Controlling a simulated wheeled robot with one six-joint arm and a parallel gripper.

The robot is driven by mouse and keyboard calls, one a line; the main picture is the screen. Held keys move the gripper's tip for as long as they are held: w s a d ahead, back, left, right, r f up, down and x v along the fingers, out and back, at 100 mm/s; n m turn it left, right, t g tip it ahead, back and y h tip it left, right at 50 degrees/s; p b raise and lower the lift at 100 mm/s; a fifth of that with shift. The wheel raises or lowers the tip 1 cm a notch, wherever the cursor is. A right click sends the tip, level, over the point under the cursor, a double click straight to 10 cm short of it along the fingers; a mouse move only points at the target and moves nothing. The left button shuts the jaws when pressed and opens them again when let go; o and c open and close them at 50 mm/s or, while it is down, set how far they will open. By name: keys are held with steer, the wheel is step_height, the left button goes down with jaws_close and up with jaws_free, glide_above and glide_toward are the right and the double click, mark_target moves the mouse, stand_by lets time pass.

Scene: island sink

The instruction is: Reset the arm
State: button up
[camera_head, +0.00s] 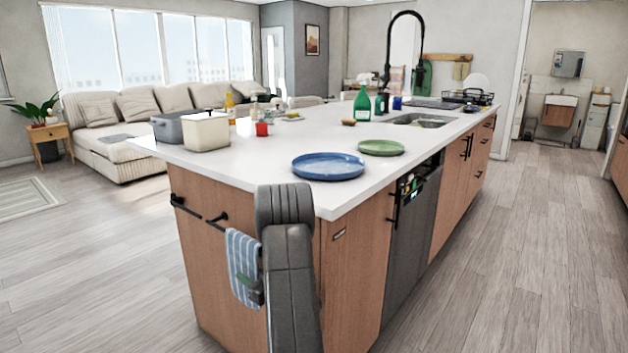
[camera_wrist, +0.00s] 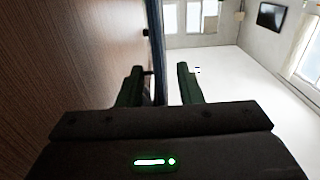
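My arm rises dark grey in front of the island's near end in the head view. Part of my gripper (camera_head: 249,286) shows to the left of the arm, low in front of the striped towel (camera_head: 241,255). In the wrist view my gripper (camera_wrist: 160,71) has its two dark green fingers apart, with nothing seen held between them. The wood panel (camera_wrist: 70,55) fills the left side there, and a dark blue strip, perhaps the towel's edge, stands beyond the fingers. The rest of my gripper is hidden behind the arm in the head view.
The island counter (camera_head: 280,160) holds a blue plate (camera_head: 328,166), a green plate (camera_head: 381,147), a white box (camera_head: 206,131) and bottles. The floor (camera_head: 100,260) on the left is clear.

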steer(key=f+p+v, duration=0.2)
steer(key=v, duration=1.2)
steer(key=w+a+r, duration=0.1)
steer(key=w+a, duration=0.2)
steer(key=w+a+r, duration=0.1)
steer(key=w+a, duration=0.1)
steer(key=a, duration=0.2)
steer(key=w+a+r+b, duration=0.1)
steer(key=w+a, duration=0.2)
steer(key=a, duration=0.1)
steer(key=shift+w+r, duration=0.3)
steer(key=shift+r, duration=0.05)
steer(key=shift+s+d+r+t+y, duration=0.15)
steer(key=shift+s+d+t+y, duration=0.45)
steer(key=shift+d, duration=0.25)
steer(key=shift+s+d+r+t+y, duration=0.2)
steer(key=shift+s+d+t+y, duration=0.3)
steer(key=shift+s+d+y, duration=0.25)
